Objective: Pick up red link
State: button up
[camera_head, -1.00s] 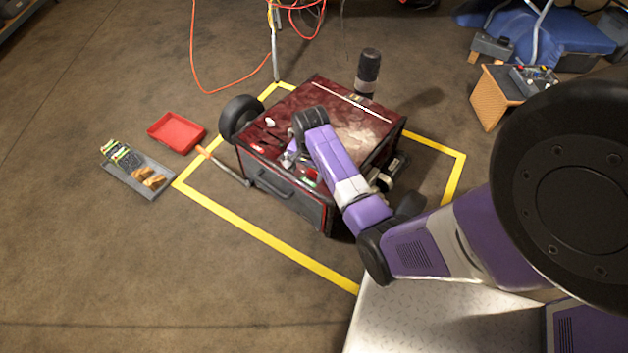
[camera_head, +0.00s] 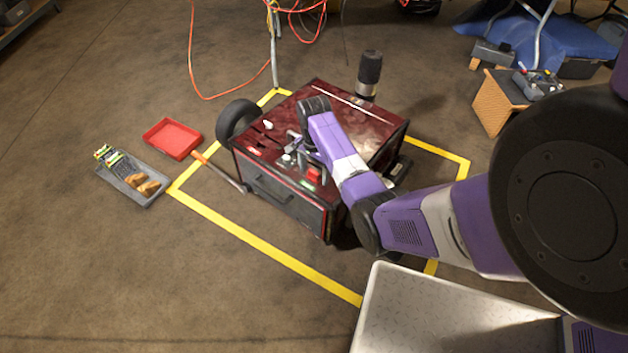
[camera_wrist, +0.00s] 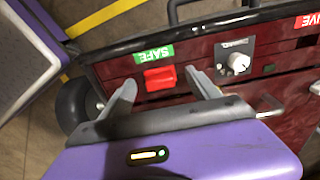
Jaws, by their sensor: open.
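The red link (camera_wrist: 160,78) is a small red block on the dark red panel of the box, just by a green SAFE label (camera_wrist: 153,53) in the wrist view. In the head view the red link (camera_head: 314,174) is near the front edge of the box top. My gripper (camera_wrist: 163,86) is open and empty, its two fingers on either side of the red link in the wrist view. I cannot tell whether they touch it or how far above it they are.
A silver knob (camera_wrist: 238,64) on a plate sits right of the link. The dark red box (camera_head: 372,125) stands inside yellow floor lines (camera_head: 265,247). A red tray (camera_head: 172,138) and a grey tray (camera_head: 150,197) lie left on open floor. A black cylinder (camera_head: 369,70) stands behind.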

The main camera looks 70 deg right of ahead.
jog(key=shift+f, duration=0.45)
jog(key=c, duration=1.4)
jog(key=shift+c, duration=0.4)
jog(key=shift+r, duration=0.15)
